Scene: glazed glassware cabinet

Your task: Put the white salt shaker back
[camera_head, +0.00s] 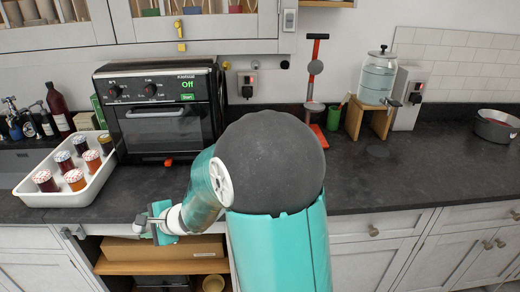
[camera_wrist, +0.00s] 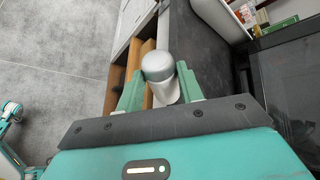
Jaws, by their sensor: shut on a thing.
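The white salt shaker (camera_wrist: 165,92), with a grey rounded cap, is between the two green fingers of my gripper (camera_wrist: 160,76) in the wrist view. The fingers are shut on its sides, and the cap end faces the wrist camera. In the head view my gripper (camera_head: 152,224) is low, at the front edge of the counter, left of my body and above an open wooden shelf space. I cannot make out the shaker clearly in the head view.
A white tray (camera_head: 62,200) with several jars and a black oven (camera_head: 160,138) stand at left. The open shelf (camera_head: 165,267) holds a cardboard box (camera_head: 165,247). Glazed wall cabinets (camera_head: 195,27) hang above.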

